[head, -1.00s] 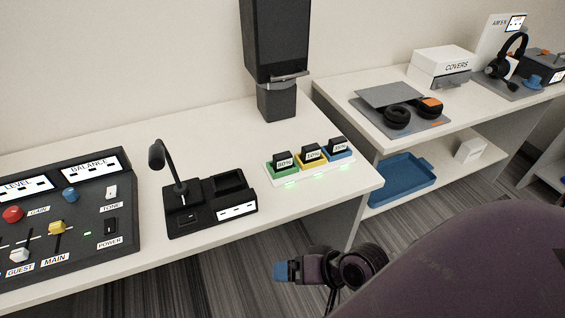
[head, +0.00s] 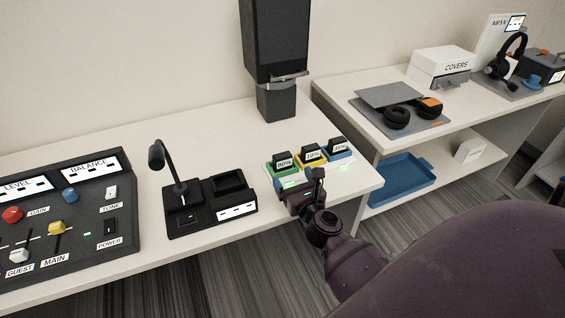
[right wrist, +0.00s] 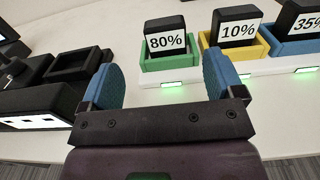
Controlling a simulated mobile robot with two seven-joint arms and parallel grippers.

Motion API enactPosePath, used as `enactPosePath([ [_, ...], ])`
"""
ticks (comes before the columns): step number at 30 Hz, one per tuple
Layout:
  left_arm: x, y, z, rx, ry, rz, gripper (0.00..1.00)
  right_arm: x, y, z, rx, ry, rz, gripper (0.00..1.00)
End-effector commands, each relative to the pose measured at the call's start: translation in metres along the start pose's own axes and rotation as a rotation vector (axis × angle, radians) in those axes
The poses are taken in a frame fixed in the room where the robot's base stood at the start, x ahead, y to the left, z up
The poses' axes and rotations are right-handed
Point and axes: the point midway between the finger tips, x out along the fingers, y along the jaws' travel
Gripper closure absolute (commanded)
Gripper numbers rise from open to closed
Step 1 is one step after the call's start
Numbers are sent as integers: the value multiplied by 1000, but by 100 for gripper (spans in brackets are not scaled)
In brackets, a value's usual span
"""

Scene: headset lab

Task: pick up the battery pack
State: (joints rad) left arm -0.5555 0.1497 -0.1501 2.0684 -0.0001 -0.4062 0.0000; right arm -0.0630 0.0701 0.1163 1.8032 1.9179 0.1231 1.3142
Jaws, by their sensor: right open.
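Three black battery packs stand upright in a row of coloured slots on a white charger (head: 338,178). The pack marked 80% (head: 283,159) is in the green slot, the 10% pack (head: 313,152) in the yellow slot and the 35% pack (head: 338,145) in the blue slot. My right gripper (head: 300,180) is open and empty, just in front of the charger. In the right wrist view, the 80% pack (right wrist: 166,35) shows beyond and between the blue fingertips (right wrist: 162,72), apart from them. My left gripper is not in view.
A black desk microphone base (head: 212,207) with an empty-looking square recess stands left of the charger. A control panel (head: 60,215) is at far left. A second table at right holds headset parts and a covers box (head: 440,66).

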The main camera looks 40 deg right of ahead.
Motion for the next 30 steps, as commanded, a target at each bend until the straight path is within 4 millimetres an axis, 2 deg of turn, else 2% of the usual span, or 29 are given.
enactPosePath([
  [9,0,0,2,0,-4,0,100,43,-1,0,6,0,-2,13],
  [17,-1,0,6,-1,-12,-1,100,59,-2,0,3,0,-2,13],
  [24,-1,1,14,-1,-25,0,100,91,-6,0,3,1,-2,13],
  [30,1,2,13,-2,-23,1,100,105,-6,1,3,1,-2,13],
])
